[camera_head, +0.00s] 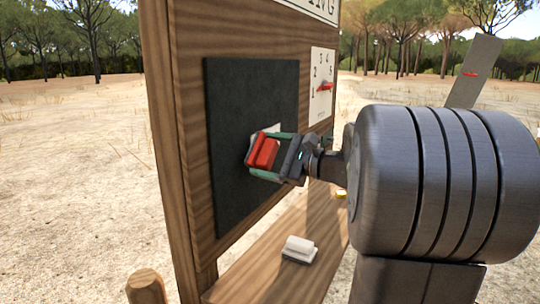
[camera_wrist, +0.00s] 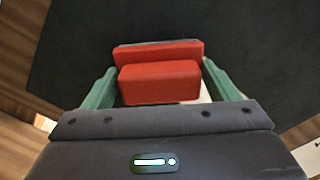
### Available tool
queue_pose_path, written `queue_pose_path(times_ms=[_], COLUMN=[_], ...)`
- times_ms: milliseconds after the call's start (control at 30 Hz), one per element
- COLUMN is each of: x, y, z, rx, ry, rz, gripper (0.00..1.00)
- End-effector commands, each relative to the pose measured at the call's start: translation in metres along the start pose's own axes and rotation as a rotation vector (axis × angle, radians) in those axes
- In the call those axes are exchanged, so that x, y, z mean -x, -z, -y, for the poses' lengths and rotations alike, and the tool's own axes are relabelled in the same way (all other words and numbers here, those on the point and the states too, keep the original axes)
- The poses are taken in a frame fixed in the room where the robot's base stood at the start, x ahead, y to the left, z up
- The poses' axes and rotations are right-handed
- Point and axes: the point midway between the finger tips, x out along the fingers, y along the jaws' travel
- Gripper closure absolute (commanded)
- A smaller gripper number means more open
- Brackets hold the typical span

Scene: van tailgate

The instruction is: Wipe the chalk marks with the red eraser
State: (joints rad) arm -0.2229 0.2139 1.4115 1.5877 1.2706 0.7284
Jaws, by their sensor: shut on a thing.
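The red eraser (camera_head: 263,153) is held between the green fingers of my gripper (camera_head: 262,156), in front of the dark board (camera_head: 240,95). In the wrist view the eraser (camera_wrist: 160,82) sits between both fingertips (camera_wrist: 158,72), its far face at or very near the board (camera_wrist: 260,50). I cannot tell whether it touches. A white chalk patch (camera_head: 275,128) shows just above the eraser on the board. It also shows in the wrist view (camera_wrist: 206,95), partly hidden by the eraser and finger.
A white-and-grey block (camera_head: 299,248) lies on the wooden ledge (camera_head: 250,278) below the board. A small yellow thing (camera_head: 341,193) lies farther along it. A numbered white panel with a red pointer (camera_head: 325,87) is right of the board. A wooden post (camera_head: 147,287) stands front left.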

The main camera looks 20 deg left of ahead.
Motion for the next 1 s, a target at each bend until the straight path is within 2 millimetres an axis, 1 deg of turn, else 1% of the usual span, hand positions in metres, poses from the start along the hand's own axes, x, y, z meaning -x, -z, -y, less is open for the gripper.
queue_pose_path(times_ms=[767,1000], x=[-0.016,-0.015], y=[0.000,0.004], z=[0.000,0.005], rx=[0.001,0.000], ry=[0.000,0.001], rz=[0.001,-0.001], gripper=[0.37,0.37])
